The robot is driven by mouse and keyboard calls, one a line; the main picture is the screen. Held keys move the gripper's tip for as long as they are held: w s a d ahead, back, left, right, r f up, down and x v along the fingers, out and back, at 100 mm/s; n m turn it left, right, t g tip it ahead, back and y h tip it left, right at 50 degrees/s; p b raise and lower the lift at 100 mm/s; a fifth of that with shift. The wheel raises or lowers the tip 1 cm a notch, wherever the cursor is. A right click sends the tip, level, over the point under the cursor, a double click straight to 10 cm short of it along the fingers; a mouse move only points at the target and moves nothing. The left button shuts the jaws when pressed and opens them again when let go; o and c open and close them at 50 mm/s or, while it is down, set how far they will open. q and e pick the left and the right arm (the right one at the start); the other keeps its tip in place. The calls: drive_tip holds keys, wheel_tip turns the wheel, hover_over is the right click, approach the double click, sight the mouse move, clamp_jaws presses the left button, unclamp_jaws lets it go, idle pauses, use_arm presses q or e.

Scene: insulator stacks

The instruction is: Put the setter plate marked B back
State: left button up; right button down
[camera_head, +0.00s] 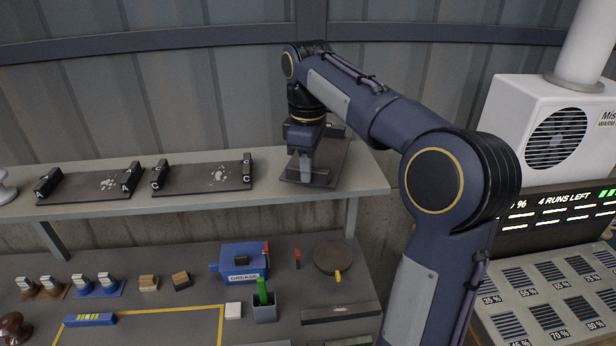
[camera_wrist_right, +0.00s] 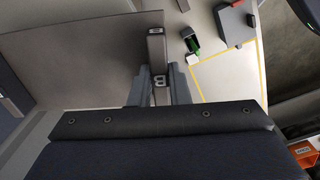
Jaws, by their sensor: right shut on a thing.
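The dark setter plate marked B (camera_head: 330,166) is at the right end of the upper shelf (camera_head: 364,181), partly hidden behind my right gripper. I cannot tell whether it rests on the shelf or hangs just above it. My right gripper (camera_head: 306,178) points down and is shut on the plate's near end bar. In the right wrist view the fingers (camera_wrist_right: 158,90) close on the bar, with the letter B between them, and the plate (camera_wrist_right: 70,60) spreads to the left. My left gripper is not in view.
Plates marked A (camera_head: 80,185) and C (camera_head: 200,179) lie on the shelf to the left. Below is a workbench with a blue grease box (camera_head: 243,262), a green-handled tool in a cup (camera_head: 264,308) and a round dark disc (camera_head: 333,258). A white heater (camera_head: 555,130) stands right.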

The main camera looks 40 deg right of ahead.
drive_tip(key=shift+f, duration=1.5)
drive_tip(key=shift+f, duration=0.1)
drive_tip(key=c, duration=1.4)
unclamp_jaws()
drive_tip(key=shift+o, duration=0.2)
wheel_tip(320, 180, up, 12)
drive_tip(key=shift+r+p, duration=0.1)
drive_tip(key=shift+p, duration=0.65)
drive_tip(key=shift+s, duration=0.25)
drive_tip(key=s+a+f+m+t+y, duration=0.2)
drive_tip(key=s+a+f+m, duration=0.2)
drive_tip(key=s+a+f, duration=0.3)
drive_tip(key=s+a+f+m+t+y, duration=0.1)
drive_tip(key=s+a+f+m+t, duration=0.2)
drive_tip(key=s+f, duration=1)
drive_tip(key=s+a+m, duration=0.1)
drive_tip(key=a+m, duration=0.1)
drive_tip(key=a, duration=0.2)
drive_tip(key=shift+a+f+m+t+y, duration=0.3)
drive_tip(key=shift+y, duration=0.1)
